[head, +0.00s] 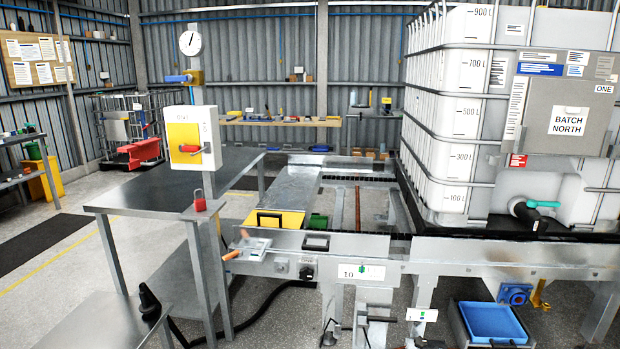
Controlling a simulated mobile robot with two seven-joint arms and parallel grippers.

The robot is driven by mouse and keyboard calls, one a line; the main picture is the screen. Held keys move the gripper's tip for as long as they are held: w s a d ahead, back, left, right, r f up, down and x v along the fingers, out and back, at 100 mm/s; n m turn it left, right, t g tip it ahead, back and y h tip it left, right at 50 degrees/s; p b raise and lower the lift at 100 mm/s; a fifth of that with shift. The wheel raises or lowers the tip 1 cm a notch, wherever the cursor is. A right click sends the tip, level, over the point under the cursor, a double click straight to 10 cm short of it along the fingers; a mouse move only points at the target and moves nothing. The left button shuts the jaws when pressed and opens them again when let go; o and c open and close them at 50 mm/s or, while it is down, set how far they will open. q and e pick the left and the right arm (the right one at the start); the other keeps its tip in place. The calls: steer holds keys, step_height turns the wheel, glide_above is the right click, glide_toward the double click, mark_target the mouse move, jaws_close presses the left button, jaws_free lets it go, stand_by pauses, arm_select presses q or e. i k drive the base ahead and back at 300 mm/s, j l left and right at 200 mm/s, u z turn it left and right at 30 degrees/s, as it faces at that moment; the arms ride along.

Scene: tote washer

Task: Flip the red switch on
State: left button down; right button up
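A pale switch box (210,137) is mounted on a post at the left, above the grey metal table. Its front has a yellow plate (179,134) with a small red switch (190,148) at the plate's right side. The switch handle looks roughly crosswise, but it is too small to tell its exact setting. Small lettering above the plate cannot be read. Neither of my grippers shows in the head view.
A red padlock (200,204) is at the front corner of the metal table (150,193). A pressure gauge (190,43) tops the post. The washer frame and a caged white tank (450,115) fill the right. Open floor lies at left.

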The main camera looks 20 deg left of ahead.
mark_target(183, 147)
steer(key=i+l+u, duration=0.2)
steer(key=i, duration=0.25)
steer(key=i+l+u, duration=0.15)
steer(key=i, duration=0.3)
steer(key=i+l+u, duration=0.2)
steer(key=i, duration=0.25)
steer(key=i+l+u, duration=0.2)
steer(key=i+u, duration=0.25)
steer(key=i+l+u, duration=0.4)
steer(key=k+j, duration=0.05)
